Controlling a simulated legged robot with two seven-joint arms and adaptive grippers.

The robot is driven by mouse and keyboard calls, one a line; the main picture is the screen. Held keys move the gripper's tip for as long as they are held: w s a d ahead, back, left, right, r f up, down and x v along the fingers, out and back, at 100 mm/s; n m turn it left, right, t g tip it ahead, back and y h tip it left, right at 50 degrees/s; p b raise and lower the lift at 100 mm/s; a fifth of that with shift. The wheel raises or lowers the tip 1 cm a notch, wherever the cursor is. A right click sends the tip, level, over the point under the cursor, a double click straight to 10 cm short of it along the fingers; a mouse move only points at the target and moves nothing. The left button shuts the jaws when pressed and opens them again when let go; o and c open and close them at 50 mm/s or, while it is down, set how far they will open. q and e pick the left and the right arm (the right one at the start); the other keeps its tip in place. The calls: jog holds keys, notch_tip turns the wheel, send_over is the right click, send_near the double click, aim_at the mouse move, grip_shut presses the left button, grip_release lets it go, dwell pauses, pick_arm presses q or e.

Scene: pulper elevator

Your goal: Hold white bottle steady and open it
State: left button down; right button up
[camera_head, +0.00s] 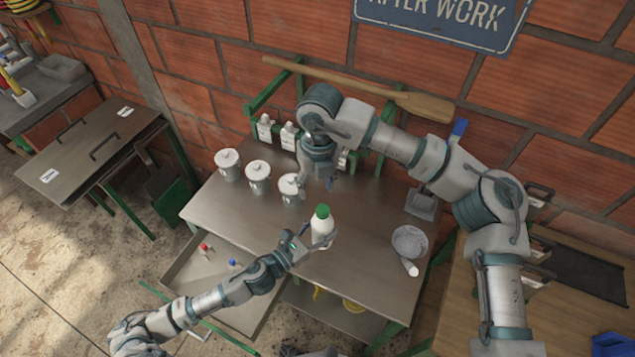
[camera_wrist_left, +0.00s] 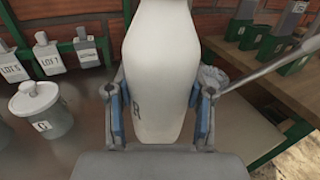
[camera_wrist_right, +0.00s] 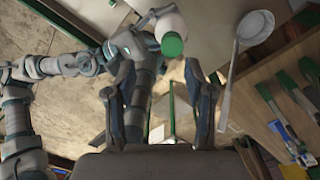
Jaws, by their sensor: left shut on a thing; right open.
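The white bottle (camera_head: 321,228) with a green cap (camera_head: 322,211) is upright over the metal table. My left gripper (camera_head: 314,243) is shut around its body. In the left wrist view the white bottle (camera_wrist_left: 160,70) fills the space between the fingers (camera_wrist_left: 160,110); its cap is out of that view. My right gripper (camera_head: 330,184) is above and behind the bottle, pointing down. In the right wrist view its fingers (camera_wrist_right: 165,105) are open and empty, and the green cap (camera_wrist_right: 172,44) lies beyond them, apart from them.
Several lidded white canisters (camera_head: 258,176) stand at the table's left back, near my right gripper. A grey bowl (camera_head: 409,242) with a white handle is at the right. An open drawer (camera_head: 205,268) with small red- and blue-capped items juts out in front. A brick wall stands behind.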

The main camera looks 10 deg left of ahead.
aim_at(320, 211)
jog(key=f, duration=0.2)
jog(key=d+f, duration=0.1)
jog(key=f, duration=0.1)
jog(key=d+f, duration=0.1)
jog(key=f, duration=0.2)
jog(key=shift+w, duration=0.15)
jog(key=shift+a+f, duration=0.25)
jog(key=shift+f, duration=0.3)
jog(key=shift+a+f+h, duration=0.1)
jog(key=shift+a+h, duration=0.2)
jog(key=shift+a, duration=0.1)
jog(key=shift+d, duration=0.25)
grip_shut()
jog(key=shift+d, duration=0.15)
jog(key=n, duration=0.3)
jog(key=shift+s, duration=0.25)
jog(key=n, duration=0.5)
jog(key=shift+s+a, duration=0.2)
jog(key=shift+a, duration=0.1)
jog(key=n, duration=0.4)
jog(key=shift+s+a, duration=0.1)
jog(key=shift+s, duration=0.05)
jog(key=shift+d+n, duration=0.2)
jog(key=shift+n, duration=0.7)
jog(key=shift+s+d, duration=0.2)
jog(key=shift+d, duration=0.1)
jog(key=shift+a+r, duration=0.2)
